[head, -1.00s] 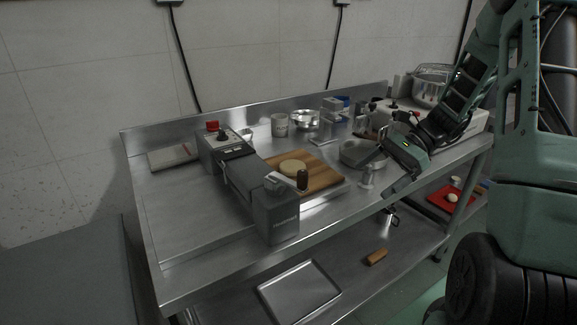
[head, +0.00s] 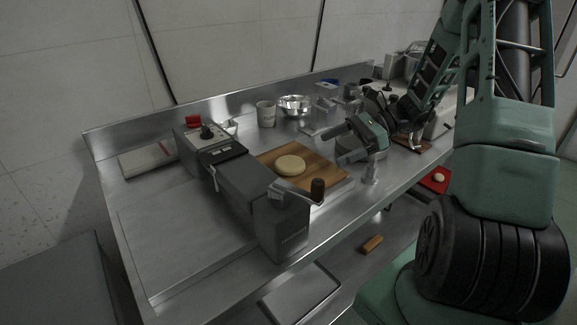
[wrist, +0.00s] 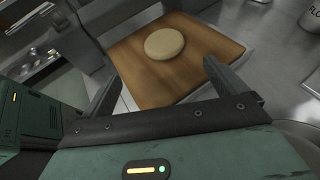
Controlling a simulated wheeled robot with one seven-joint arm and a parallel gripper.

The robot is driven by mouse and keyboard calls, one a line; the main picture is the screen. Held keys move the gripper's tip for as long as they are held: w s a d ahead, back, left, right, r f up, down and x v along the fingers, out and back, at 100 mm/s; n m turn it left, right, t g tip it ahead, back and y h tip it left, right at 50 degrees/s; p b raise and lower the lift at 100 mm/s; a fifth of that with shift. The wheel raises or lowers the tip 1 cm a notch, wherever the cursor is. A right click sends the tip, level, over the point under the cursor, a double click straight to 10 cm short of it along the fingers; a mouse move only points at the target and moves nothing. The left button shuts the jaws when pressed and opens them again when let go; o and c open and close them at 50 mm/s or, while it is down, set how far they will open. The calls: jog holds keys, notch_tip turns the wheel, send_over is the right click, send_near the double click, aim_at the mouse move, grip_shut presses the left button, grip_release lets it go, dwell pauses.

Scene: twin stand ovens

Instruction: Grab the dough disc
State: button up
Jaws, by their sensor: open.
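The dough disc (head: 290,165) is a pale, round, flat piece lying on a wooden board (head: 325,172) on the steel table. My gripper (head: 347,148) is to the right of the dough disc in the head view, by the board's right edge. In the wrist view my gripper (wrist: 158,78) shows two spread fingers with nothing between them. The fingers are apart from the dough.
A grey machine (head: 250,185) with a dark-knobbed crank (head: 317,189) stands left of the board, its crank reaching over the board's front. The table's left front (head: 180,240) is bare.

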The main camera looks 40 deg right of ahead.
send_near(291, 162)
jog(key=a+f, duration=0.2)
jog(key=a, duration=0.1)
jog(key=shift+w, duration=0.35)
jog(key=w+a, duration=0.2)
jog(key=a, duration=0.1)
jog(key=shift+w+a+f, duration=0.15)
jog(key=shift+w+f, duration=0.1)
jog(key=shift+f, duration=0.15)
jog(key=shift+w+a+f, duration=0.2)
jog(key=shift+a, duration=0.25)
jog(key=c, duration=1.1)
